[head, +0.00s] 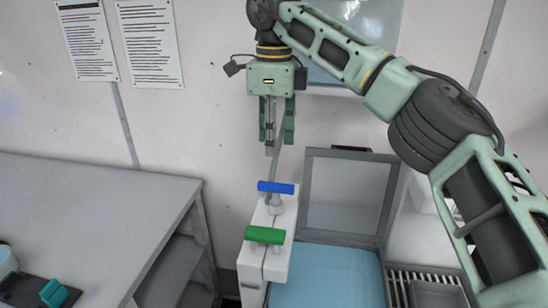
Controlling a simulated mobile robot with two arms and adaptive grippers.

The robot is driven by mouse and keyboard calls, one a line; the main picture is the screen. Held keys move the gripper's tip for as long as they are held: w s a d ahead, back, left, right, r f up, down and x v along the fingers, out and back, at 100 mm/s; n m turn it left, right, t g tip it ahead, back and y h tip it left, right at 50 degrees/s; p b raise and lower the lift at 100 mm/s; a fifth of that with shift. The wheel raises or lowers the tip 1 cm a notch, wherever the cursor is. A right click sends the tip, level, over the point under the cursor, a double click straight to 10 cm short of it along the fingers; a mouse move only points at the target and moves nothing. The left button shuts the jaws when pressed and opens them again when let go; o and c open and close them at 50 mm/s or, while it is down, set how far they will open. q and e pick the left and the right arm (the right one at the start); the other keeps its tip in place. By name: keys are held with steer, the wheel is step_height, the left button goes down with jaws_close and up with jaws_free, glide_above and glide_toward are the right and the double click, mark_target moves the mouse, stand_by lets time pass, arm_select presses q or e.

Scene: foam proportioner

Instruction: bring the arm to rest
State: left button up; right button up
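My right arm (335,47) comes in from the right side of the head view and reaches across the top. Its green gripper (277,145) hangs pointing down in front of the wall. The two fingers stand apart with a narrow gap, and I see nothing held between them. The gripper is above the white unit with a blue T-handle (276,187) and a green T-handle (265,235), and touches neither handle. My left gripper is not in view.
A light-blue surface (330,280) with a raised grey-framed panel (345,195) lies right of the white unit (252,258). A slatted grey rack (398,285) is beside it. A grey bench (90,215) fills the left, with a teal-and-black item (53,293) at its near corner.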

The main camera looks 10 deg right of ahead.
steer(key=shift+r, duration=0.7)
